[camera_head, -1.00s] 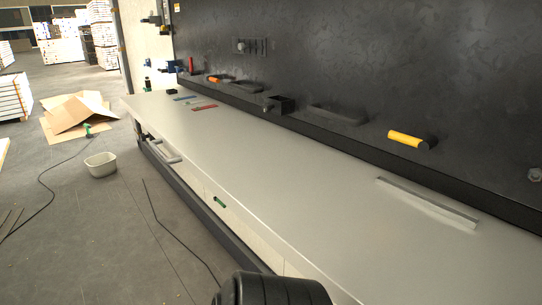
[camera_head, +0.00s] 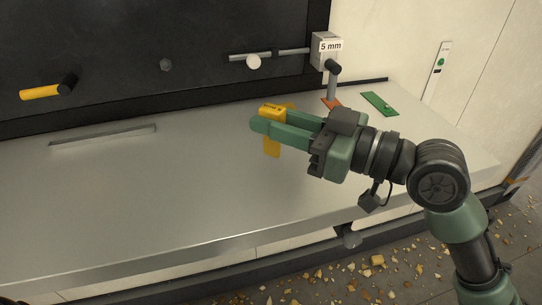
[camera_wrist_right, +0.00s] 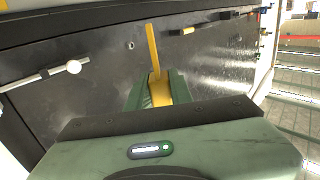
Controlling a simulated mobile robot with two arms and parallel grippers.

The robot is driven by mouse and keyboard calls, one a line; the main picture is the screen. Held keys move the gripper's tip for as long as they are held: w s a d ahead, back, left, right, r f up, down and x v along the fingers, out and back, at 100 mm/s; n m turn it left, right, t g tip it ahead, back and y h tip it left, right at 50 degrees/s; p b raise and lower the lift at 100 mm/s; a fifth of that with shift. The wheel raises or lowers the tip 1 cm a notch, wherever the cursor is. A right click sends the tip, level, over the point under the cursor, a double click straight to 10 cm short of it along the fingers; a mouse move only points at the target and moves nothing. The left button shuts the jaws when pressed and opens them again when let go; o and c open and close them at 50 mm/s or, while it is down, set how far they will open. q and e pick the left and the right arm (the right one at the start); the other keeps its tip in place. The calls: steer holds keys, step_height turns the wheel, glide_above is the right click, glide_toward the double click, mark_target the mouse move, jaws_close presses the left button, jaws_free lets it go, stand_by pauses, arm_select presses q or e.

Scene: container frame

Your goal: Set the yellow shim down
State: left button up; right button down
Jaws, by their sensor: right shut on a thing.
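My right gripper (camera_head: 264,120) is shut on the yellow shim (camera_head: 272,146) and holds it over the grey worktop (camera_head: 120,210). The shim is flat, with one part pointing down below the fingers and a thicker part on top of them. I cannot tell for sure whether its lower end touches the worktop. In the right wrist view the shim (camera_wrist_right: 153,48) stands out as a long strip between the green fingers (camera_wrist_right: 158,90). My left gripper is not in view.
A green flat piece (camera_head: 379,103) and an orange one (camera_head: 332,103) lie at the back right, by a post under a "5 mm" block (camera_head: 327,48). A metal strip (camera_head: 105,134) lies at left. A yellow-handled tool (camera_head: 46,91) is at the back panel. The front middle is clear.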

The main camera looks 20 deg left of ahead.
step_height(320, 180, down, 8)
steer(key=shift+f+p, duration=0.15)
steer(key=shift+p, duration=0.15)
steer(key=shift+f, duration=0.2)
steer(key=c, duration=1.3)
jaws_free()
steer(key=shift+o, duration=0.2)
steer(key=shift+r, duration=0.1)
